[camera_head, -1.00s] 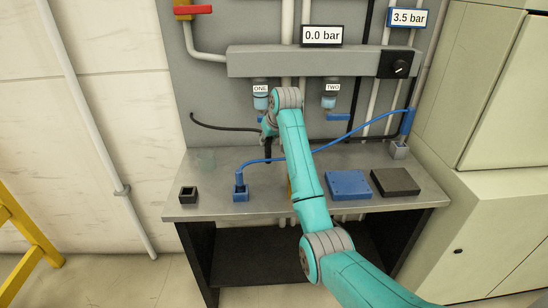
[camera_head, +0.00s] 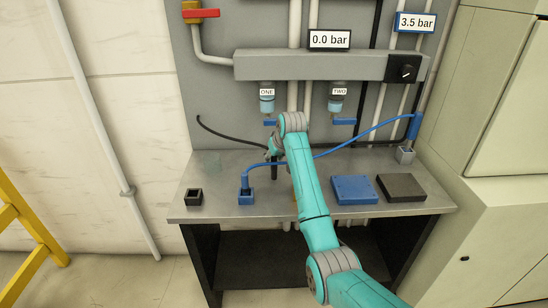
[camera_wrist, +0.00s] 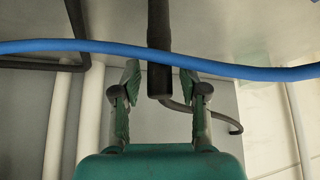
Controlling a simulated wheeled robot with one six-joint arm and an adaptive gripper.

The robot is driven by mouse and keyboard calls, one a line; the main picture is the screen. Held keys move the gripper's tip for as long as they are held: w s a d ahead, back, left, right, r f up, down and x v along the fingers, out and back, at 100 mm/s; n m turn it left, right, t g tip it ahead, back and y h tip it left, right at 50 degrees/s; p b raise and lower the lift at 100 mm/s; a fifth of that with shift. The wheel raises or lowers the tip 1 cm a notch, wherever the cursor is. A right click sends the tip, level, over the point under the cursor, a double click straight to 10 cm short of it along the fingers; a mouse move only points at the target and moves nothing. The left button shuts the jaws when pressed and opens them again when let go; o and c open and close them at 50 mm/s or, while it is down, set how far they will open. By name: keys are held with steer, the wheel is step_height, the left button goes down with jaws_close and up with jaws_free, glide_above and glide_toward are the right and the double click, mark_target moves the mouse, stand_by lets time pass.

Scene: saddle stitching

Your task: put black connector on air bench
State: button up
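The black connector (camera_head: 274,171) is a dark upright cylinder above the bench top, with a black hose running from it to the back left. My gripper (camera_head: 275,152) is around it at the left of my arm. The air bench (camera_head: 220,207) is a grey metal table with a dark lower shelf. The connector's lower end appears just above its surface.
A black holder (camera_head: 194,197) stands front left. Blue (camera_head: 354,190) and black (camera_head: 401,187) blocks lie right; a grey holder (camera_head: 405,156) is behind.

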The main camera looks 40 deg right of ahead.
steer(key=shift+r, duration=0.1)
steer(key=v, duration=1.2)
stand_by(0.5)
